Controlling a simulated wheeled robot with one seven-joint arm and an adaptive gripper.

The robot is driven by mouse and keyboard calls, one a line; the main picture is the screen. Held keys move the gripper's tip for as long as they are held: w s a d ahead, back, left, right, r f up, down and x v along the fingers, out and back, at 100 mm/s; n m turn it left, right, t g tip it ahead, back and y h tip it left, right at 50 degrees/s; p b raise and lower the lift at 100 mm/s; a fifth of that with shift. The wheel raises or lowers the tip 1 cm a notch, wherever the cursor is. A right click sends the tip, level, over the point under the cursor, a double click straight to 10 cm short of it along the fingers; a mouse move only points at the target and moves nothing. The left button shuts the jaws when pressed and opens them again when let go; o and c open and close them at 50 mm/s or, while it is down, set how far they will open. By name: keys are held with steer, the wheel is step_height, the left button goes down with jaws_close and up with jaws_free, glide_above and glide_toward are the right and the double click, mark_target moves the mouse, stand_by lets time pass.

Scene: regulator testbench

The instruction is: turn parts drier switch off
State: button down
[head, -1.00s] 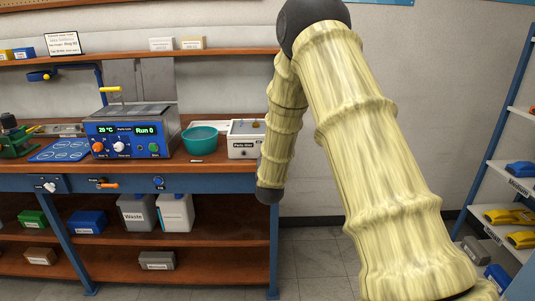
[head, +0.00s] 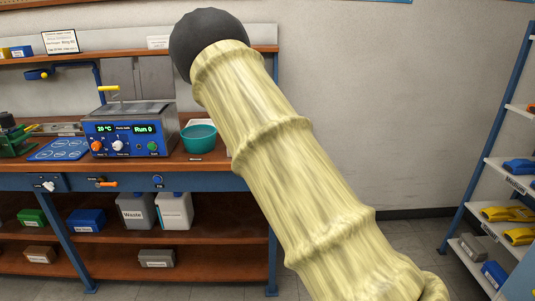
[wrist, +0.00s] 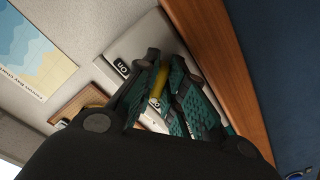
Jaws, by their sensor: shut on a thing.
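The parts drier (wrist: 143,43) is a pale box in the wrist view, seen from close by and tilted. A small dark label (wrist: 123,66) reading "on" is on it. My gripper (wrist: 168,76) has its green pads shut on a yellow switch lever (wrist: 155,88) on the drier. The pads hide part of the lever, so its exact position is hard to tell. In the head view my arm covers the gripper, the switch and nearly all of the drier.
In the head view a teal bowl (head: 198,138) stands on the wooden bench, left of my arm. A blue bath unit (head: 128,132) showing 20 °C and "Run 0" is further left. A shelf with bins (head: 508,214) stands at the right.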

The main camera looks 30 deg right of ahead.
steer(key=shift+f+n, duration=0.1)
steer(key=shift+n, duration=0.2)
stand_by(0.4)
steer(key=c, duration=1.8)
jaws_free()
steer(key=shift+o, duration=0.2)
steer(key=shift+s, duration=0.1)
steer(key=v, duration=1.2)
